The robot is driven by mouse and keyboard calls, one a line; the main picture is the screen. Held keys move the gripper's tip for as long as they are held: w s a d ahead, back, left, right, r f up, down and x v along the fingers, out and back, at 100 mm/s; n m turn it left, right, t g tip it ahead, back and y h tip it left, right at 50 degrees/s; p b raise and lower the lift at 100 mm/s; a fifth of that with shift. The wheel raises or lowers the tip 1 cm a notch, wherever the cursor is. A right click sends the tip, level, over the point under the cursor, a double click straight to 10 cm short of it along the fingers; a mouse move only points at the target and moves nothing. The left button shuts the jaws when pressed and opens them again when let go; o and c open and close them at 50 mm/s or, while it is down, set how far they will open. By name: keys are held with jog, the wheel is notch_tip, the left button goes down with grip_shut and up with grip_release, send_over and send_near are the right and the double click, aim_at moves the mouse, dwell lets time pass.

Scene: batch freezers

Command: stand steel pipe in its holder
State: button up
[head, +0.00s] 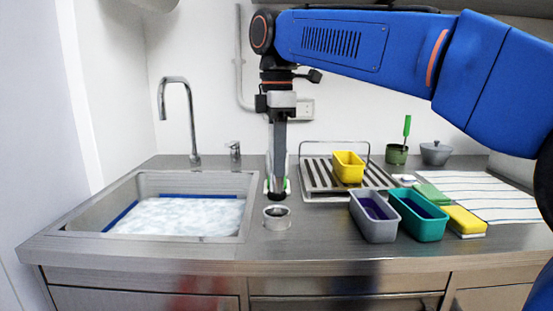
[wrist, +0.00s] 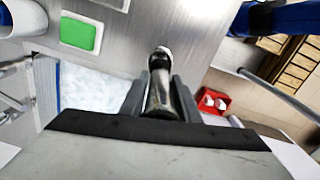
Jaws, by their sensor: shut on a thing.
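My gripper (head: 277,188) hangs down over the counter, left of the drying rack. It is shut on a steel pipe, a shiny dark metal tube (wrist: 160,88) seen between the two fingers in the wrist view. In the head view the fingers mostly hide the pipe. A small round grey cup with a dark opening (head: 277,223) stands on the counter just below and in front of the gripper in the picture. It looks like the holder, but I cannot be sure. The gripper's lower end appears just behind its rim; the exact gap cannot be told.
A sink (head: 245,190) with foamy water is at left, with a tall tap (head: 190,120). At right are the drying rack (head: 320,192) with a yellow tub (head: 349,167), a grey tub (head: 375,228), a teal tub (head: 425,228) and a yellow sponge (head: 464,221). The front counter strip is clear.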

aim_at(277, 185)
jog(key=shift+f, duration=2.55)
jog(key=shift+f, duration=0.65)
jog(key=o, duration=0.7)
jog(key=shift+c, duration=0.2)
notch_tip(277, 185, up, 11)
dwell(0.5)
dwell(0.3)
